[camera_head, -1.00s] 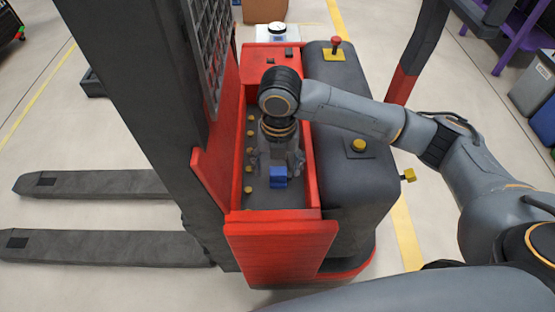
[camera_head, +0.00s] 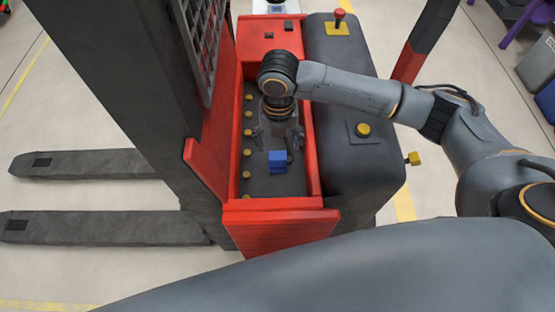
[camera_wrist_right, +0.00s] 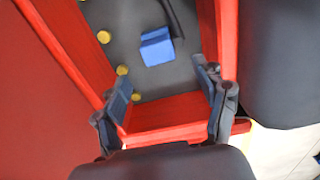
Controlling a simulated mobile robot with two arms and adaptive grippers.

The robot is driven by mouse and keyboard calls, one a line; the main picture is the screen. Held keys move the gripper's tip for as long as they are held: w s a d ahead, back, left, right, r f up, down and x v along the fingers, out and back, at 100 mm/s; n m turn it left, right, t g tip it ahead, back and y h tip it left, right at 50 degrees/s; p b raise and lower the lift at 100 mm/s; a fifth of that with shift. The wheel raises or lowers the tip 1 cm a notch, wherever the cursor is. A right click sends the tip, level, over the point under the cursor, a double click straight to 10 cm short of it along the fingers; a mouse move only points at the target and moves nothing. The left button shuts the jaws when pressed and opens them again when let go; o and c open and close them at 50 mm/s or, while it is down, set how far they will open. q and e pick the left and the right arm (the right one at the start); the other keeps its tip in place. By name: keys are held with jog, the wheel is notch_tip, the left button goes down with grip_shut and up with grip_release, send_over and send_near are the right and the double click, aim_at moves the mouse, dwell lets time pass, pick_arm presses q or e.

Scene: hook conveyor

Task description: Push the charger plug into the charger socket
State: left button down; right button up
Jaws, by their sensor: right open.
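A blue block (camera_head: 277,161), which looks like the charger plug, lies on the dark floor of the red truck compartment. It also shows in the right wrist view (camera_wrist_right: 157,47), with a black cable running up from it. My right gripper (camera_head: 279,138) reaches down into the compartment just behind the block in the head view. Its two fingers are spread and empty in the right wrist view (camera_wrist_right: 164,78), and the block lies beyond them, apart. I cannot make out a charger socket. My left gripper is not in view; a grey arm part crosses the bottom of the head view.
The compartment has a red wall (camera_head: 311,160) and several yellow buttons (camera_head: 247,152) along its left side. A dark grey housing (camera_head: 347,80) with a red knob (camera_head: 339,13) stands at the right. The dark mast (camera_head: 130,80) rises at the left.

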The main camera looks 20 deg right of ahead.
aim_at(278, 155)
jog(key=shift+w+f, duration=0.15)
jog(key=shift+f, duration=2)
jog(key=shift+w+f, duration=0.1)
jog(key=shift+f, duration=2.05)
jog(key=c, duration=1.2)
